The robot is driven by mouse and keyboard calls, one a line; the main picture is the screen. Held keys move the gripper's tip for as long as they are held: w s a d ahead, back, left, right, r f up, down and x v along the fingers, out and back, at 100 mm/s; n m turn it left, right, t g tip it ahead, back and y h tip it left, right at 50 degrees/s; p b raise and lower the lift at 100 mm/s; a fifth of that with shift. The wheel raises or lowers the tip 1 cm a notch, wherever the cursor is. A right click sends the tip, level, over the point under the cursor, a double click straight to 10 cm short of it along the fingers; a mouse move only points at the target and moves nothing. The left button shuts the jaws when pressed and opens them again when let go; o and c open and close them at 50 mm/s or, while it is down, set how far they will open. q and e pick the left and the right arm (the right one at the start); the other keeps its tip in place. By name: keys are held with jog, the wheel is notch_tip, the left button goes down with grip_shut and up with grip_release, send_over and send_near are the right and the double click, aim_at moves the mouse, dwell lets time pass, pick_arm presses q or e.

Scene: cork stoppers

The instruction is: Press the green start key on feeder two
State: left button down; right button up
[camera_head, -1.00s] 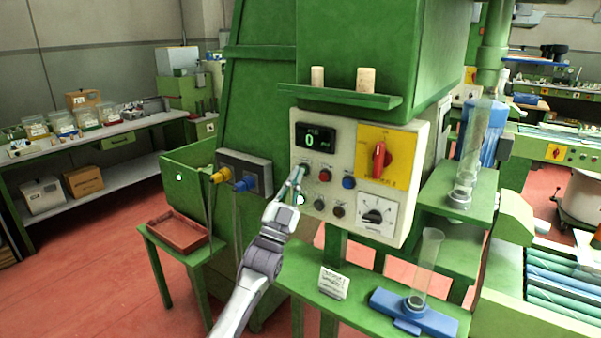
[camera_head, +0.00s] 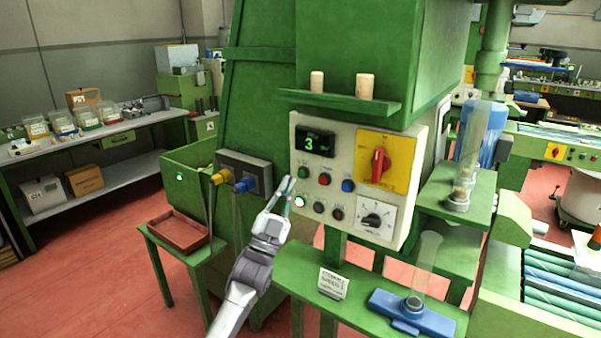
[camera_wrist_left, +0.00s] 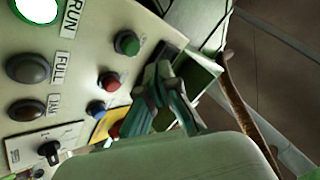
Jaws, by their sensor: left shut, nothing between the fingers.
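The feeder's cream control panel (camera_head: 342,142) has a green key (camera_head: 303,172) at the left of its upper button row, beside a red and a blue one. The green key also shows uncovered in the left wrist view (camera_wrist_left: 127,43). My left gripper (camera_head: 287,187) is shut and empty, its tips just left of the panel and apart from the green key. Its fingers show in the left wrist view (camera_wrist_left: 172,100). The lamp (camera_head: 299,201) marked RUN glows white-green. The display (camera_head: 314,142) reads 3. My right gripper is out of view.
Two corks stand on the green ledge (camera_head: 335,98) above the panel. A clear tube (camera_head: 468,150) with cork-coloured pieces inside stands on the right shelf. A card and a blue base with a cylinder (camera_head: 428,265) sit below. A red tray (camera_head: 178,232) is at left.

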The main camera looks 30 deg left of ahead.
pick_arm(q)
jog(key=shift+s+a+p, duration=0.15)
jog(key=shift+s+p, duration=0.35)
jog(key=shift+s, duration=1.1)
